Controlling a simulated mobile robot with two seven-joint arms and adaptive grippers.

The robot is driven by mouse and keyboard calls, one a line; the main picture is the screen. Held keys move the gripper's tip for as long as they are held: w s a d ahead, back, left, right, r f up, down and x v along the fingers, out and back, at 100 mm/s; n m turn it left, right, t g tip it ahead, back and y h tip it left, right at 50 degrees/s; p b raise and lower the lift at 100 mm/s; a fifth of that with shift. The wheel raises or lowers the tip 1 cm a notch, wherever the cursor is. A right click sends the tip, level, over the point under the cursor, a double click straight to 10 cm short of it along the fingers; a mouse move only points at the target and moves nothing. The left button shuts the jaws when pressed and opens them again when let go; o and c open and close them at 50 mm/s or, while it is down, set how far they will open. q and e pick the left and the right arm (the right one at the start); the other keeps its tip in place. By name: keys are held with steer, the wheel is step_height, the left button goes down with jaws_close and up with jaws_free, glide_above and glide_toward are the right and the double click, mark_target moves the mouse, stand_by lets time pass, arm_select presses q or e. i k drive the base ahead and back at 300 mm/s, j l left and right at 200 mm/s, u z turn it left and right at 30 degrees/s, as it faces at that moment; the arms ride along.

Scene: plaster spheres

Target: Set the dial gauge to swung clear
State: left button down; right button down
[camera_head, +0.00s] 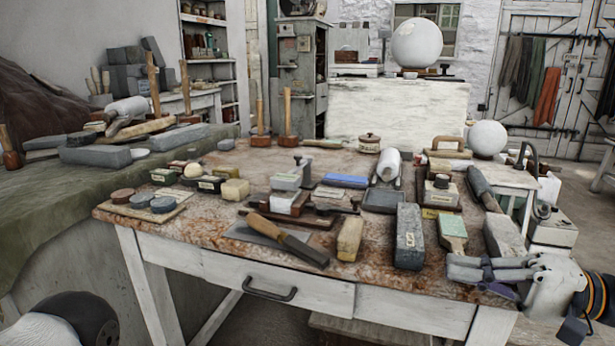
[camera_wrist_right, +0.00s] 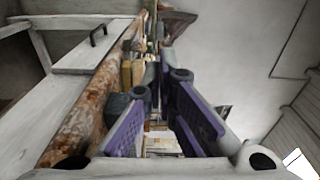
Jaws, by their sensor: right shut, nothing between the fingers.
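A small round dark thing (camera_head: 542,211), perhaps the dial gauge, shows at the right end of the table above a pale box-like base (camera_head: 553,228); its face is too small to read. A dark curved arm (camera_head: 527,152) rises behind it. My right gripper (camera_head: 455,269) is shut and empty at the table's front right corner, to the left of and nearer than the dial, pointing left. In the right wrist view its purple-padded fingers (camera_wrist_right: 162,82) reach forward beside the table edge. My left gripper is out of view.
The worn wooden table (camera_head: 215,232) is crowded with stones, blocks and tools. A grey block (camera_head: 409,237), a green-topped block (camera_head: 452,229) and a grey stone (camera_head: 503,236) lie near my right gripper. A white sphere (camera_head: 487,138) stands behind. Floor space is free at the right.

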mark_target(290, 181)
steer(key=i, duration=1)
